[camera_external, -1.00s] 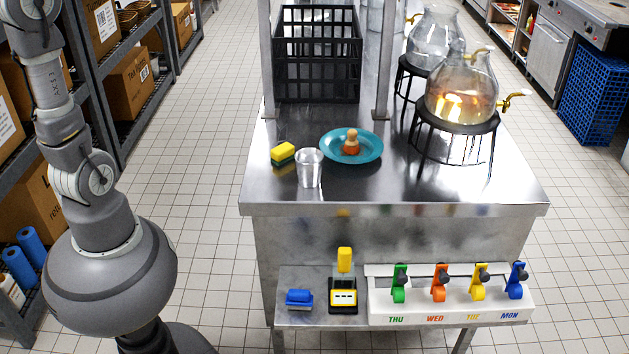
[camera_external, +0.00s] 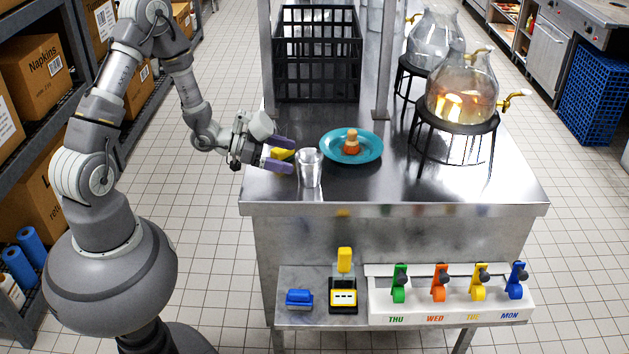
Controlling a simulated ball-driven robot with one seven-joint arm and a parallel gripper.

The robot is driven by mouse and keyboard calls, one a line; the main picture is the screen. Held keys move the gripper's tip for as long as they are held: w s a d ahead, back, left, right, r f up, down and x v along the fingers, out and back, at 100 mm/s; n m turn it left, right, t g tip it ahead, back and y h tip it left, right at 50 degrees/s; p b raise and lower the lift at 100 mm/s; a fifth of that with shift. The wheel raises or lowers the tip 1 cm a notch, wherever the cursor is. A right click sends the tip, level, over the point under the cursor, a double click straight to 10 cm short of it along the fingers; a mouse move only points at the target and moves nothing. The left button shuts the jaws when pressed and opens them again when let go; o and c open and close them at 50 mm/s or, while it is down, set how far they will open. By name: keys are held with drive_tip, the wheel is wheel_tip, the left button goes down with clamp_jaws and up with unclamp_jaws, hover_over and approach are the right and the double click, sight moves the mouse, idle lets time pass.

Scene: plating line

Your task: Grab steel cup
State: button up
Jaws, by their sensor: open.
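The steel cup (camera_external: 309,169) stands upright on the metal table, near its front left. It looks shiny and pale grey. My gripper (camera_external: 285,154) reaches in from the left over the table edge, its purple-grey fingers spread and pointing at the cup. The fingertips are just left of the cup, and nothing is held between them. A yellow and green sponge (camera_external: 281,154) lies behind the fingers and is partly hidden by them.
A teal plate (camera_external: 366,153) with a small orange and tan item (camera_external: 351,141) sits right of the cup. A black crate (camera_external: 318,60) stands behind. Glass dispensers (camera_external: 462,88) on black stands occupy the right. The table's front right is clear.

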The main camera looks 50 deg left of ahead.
sight(309, 159)
drive_tip(key=b+x, duration=0.2)
drive_tip(key=x, duration=0.5)
drive_tip(key=shift+w+a+r, duration=0.1)
drive_tip(key=shift+w+r, duration=0.05)
drive_tip(key=shift+w, duration=0.1)
drive_tip(key=c, duration=0.9)
